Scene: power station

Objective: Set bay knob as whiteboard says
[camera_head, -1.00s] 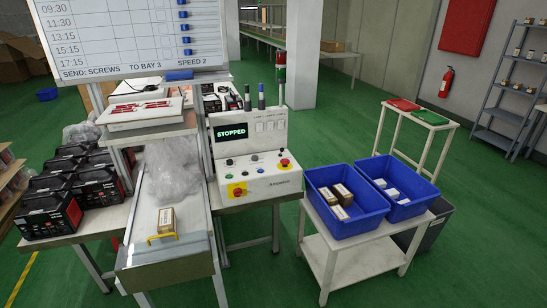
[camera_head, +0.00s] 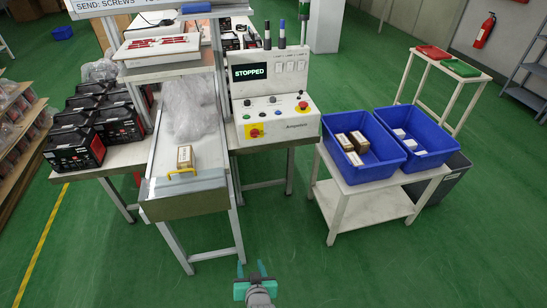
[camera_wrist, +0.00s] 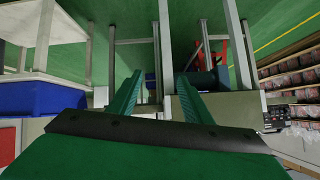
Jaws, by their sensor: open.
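The whiteboard (camera_head: 115,5) shows only its bottom strip at the top edge, with "SEND: SCREWS" partly readable. I cannot tell which knob is the bay knob. My gripper (camera_head: 254,268) is low in front of the bench, open and empty, well apart from the box. In the wrist view its green fingers (camera_wrist: 160,90) stand apart with nothing between them.
A conveyor (camera_head: 186,185) with a small carton (camera_head: 185,157) and plastic wrap is left of the box. A white table (camera_head: 365,185) with two blue bins (camera_head: 362,170) stands right. Black machines (camera_head: 75,145) line the left table. Green floor in front is clear.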

